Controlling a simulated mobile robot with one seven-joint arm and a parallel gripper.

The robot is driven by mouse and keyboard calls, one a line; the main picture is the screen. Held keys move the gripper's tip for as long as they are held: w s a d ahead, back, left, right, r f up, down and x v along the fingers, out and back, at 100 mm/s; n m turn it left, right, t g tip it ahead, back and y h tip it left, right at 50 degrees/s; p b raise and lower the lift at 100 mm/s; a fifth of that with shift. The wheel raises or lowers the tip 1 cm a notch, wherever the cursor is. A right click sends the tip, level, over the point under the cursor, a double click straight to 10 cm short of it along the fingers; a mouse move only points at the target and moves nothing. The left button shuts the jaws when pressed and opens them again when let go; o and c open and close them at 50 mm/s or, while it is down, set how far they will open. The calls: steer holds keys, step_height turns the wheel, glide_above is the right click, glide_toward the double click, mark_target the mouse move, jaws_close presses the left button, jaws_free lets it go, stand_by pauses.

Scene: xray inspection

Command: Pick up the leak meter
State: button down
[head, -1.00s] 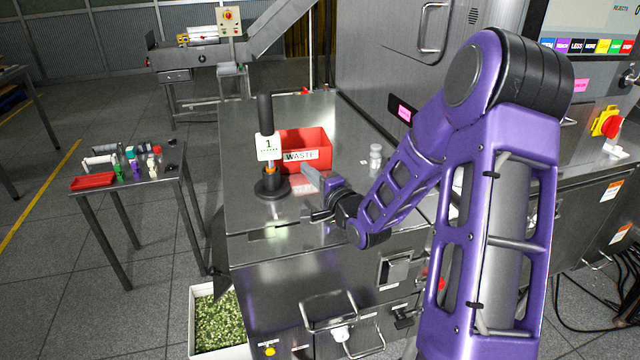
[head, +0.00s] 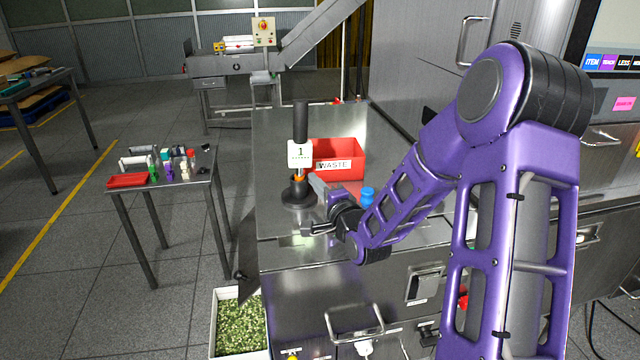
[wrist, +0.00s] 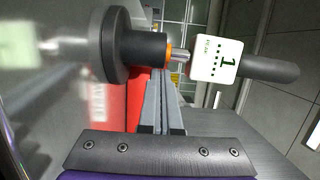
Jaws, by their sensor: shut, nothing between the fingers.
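A black upright device with a round base, a tall dark handle and a white tag marked 1 (head: 300,155) stands on the steel bench; I take it for the leak meter. In the wrist view it (wrist: 118,45) lies sideways across the top of the picture, with an orange ring and a short metal shaft by the tag (wrist: 216,60). My gripper (head: 318,186) is just right of its lower part in the head view. In the wrist view the fingers (wrist: 165,92) are together and empty, pointing toward the shaft. Contact with the device cannot be told.
A red WASTE bin (head: 348,150) stands right behind the device. A blue-topped item (head: 367,196) is close to my wrist. The steel bench (head: 277,135) is bare at the back left. A side table (head: 199,190) with small items stands left; a box of green pellets (head: 240,325) is below.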

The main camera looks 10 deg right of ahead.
steer(key=a+b, duration=0.2)
steer(key=a, duration=0.7)
steer(key=shift+s+a, duration=0.1)
steer(key=shift+a, duration=0.05)
steer(key=shift+f, duration=0.1)
